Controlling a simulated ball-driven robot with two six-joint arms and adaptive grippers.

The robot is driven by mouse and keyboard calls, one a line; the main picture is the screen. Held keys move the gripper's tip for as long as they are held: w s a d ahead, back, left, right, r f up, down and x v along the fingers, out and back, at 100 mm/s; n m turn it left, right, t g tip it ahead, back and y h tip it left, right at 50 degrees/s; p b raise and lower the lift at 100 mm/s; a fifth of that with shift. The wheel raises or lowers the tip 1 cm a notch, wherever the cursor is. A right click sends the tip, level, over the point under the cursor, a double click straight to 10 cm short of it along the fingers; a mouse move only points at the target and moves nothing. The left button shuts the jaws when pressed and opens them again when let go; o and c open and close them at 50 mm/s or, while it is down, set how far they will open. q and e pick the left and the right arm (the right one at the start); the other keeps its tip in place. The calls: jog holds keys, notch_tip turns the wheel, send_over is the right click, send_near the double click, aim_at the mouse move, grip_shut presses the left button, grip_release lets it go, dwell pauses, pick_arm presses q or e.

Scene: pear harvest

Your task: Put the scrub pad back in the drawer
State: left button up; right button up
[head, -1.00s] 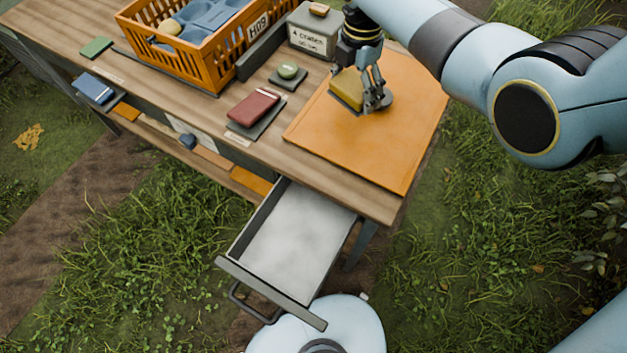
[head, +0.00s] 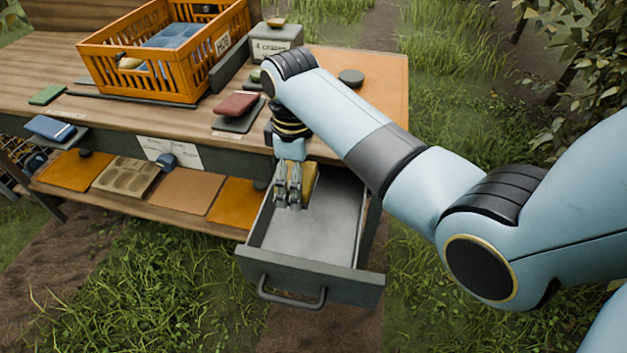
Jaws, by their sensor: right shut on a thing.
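The yellow scrub pad (head: 310,184) is held in my right gripper (head: 289,203), which is shut on it and points down. Both are over the back left part of the open drawer (head: 332,232), at about the height of its walls. I cannot tell whether the pad touches the drawer's floor. The drawer is pulled out from under the table (head: 130,112), and the grey floor that shows is bare. Part of the pad is hidden behind the fingers. My left gripper is not in the head view.
An orange crate (head: 150,82), a red book-like block (head: 236,104) and a grey box (head: 275,42) stand on the table. A dark round disc (head: 351,77) lies on the orange mat (head: 385,92). A lower shelf (head: 173,193) runs left of the drawer.

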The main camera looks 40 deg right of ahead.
jog(key=b, duration=0.1)
send_over(300, 222)
notch_tip(300, 222, down, 5)
jog(key=shift+s, duration=0.1)
notch_tip(300, 222, down, 6)
jog(key=shift+r+b, duration=0.2)
jog(key=shift+b, duration=0.6)
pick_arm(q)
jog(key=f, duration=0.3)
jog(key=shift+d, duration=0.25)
pick_arm(e)
jog(key=shift+f, duration=0.3)
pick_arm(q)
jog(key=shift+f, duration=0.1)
pick_arm(e)
jog(key=shift+f, duration=0.1)
jog(key=o, duration=0.8)
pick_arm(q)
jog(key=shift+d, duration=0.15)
pick_arm(e)
jog(key=shift+o, duration=0.2)
notch_tip(300, 222, up, 12)
jog(key=p, duration=0.2)
jog(key=shift+p, duration=0.4)
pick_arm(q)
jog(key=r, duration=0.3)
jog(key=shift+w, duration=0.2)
